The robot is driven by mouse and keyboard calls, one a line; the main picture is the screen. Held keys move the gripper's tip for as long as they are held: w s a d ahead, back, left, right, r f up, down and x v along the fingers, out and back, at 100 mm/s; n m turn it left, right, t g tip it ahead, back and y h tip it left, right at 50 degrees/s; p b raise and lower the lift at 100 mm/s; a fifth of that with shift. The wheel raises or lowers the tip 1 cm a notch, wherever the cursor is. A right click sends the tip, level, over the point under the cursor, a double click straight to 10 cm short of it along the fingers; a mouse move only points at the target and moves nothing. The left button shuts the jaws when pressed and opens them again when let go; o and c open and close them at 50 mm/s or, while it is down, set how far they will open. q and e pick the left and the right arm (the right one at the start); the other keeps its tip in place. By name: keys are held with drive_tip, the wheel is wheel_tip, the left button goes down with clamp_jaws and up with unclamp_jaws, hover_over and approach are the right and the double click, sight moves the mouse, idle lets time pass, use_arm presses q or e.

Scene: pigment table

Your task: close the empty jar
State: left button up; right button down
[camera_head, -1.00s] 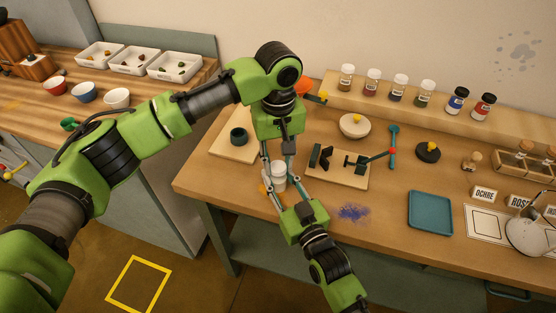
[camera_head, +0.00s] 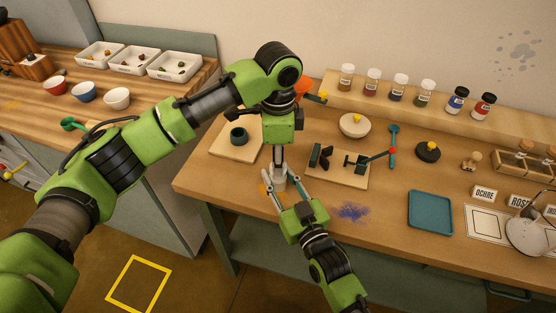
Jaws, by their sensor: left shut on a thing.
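The small pale jar (camera_head: 279,184) stands upright near the left front of the wooden table, partly hidden by my grippers. My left gripper (camera_head: 279,172) points straight down over it, its fingers close together on the top of the jar, where the lid sits. The lid itself is mostly hidden between the fingers. My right gripper (camera_head: 279,187) reaches in from the front with its fingers spread on either side of the jar. I cannot tell whether they press on it.
A wooden board with black blocks (camera_head: 348,178) and a red-knobbed tool lies just right of the jar. Behind left is a board with a dark teal bowl (camera_head: 238,136). Blue powder (camera_head: 353,212) is spilled to the right. A teal tray (camera_head: 430,212) lies farther right.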

use_arm(q)
drive_tip(key=m, duration=0.5)
drive_tip(key=shift+m, duration=0.4)
drive_tip(key=m, duration=0.3)
drive_tip(key=shift+m, duration=0.4)
drive_tip(key=o, duration=1.2)
drive_tip(key=shift+r, duration=0.1)
wheel_tip(320, 180, up, 4)
drive_tip(key=shift+r, duration=0.15)
drive_tip(key=shift+c, duration=0.4)
